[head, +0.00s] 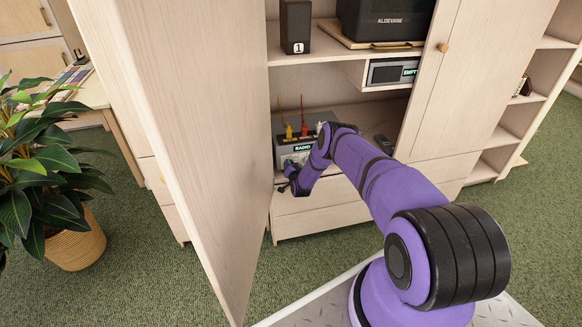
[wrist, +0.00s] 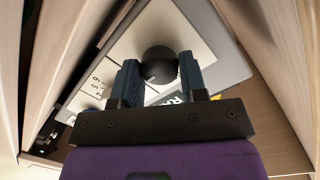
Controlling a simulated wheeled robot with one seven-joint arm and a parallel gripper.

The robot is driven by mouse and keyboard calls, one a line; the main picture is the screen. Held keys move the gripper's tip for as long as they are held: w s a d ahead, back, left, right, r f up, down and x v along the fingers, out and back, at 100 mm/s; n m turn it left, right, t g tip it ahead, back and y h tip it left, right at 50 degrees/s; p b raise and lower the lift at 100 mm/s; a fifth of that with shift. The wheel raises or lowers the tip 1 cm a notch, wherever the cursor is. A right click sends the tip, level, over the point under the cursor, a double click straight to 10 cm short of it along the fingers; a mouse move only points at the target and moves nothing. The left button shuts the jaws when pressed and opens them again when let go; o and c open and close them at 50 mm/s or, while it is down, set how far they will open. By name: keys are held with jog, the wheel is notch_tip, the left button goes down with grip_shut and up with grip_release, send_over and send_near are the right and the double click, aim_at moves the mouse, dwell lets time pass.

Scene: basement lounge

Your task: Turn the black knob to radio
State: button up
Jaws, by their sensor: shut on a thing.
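The black knob (wrist: 157,62) is round and sits on the pale front panel (wrist: 190,25) of a device in the wrist view. My gripper (wrist: 160,75) has one dark finger on each side of the knob and is shut on it. A pointer mark on the knob is too small to read. In the head view, the grey device (head: 281,156) carries a RADIO label (head: 303,148) and stands on the low cabinet shelf. My gripper (head: 292,180) is at its front there, and the knob is hidden. Part of a dark label (wrist: 180,98) shows behind the fingers in the wrist view.
An open cabinet door (head: 190,120) stands close left of my gripper. Red, yellow and white plugs (head: 289,131) top the device. Above are a black speaker (head: 295,27) and a slot labelled EMPTY (head: 392,71). Drawers (head: 325,192) lie below. A potted plant (head: 45,180) stands left.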

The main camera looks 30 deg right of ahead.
dwell(0.3)
jog(key=o, duration=0.9)
jog(key=v, duration=1.1)
jog(key=shift+d, duration=0.1)
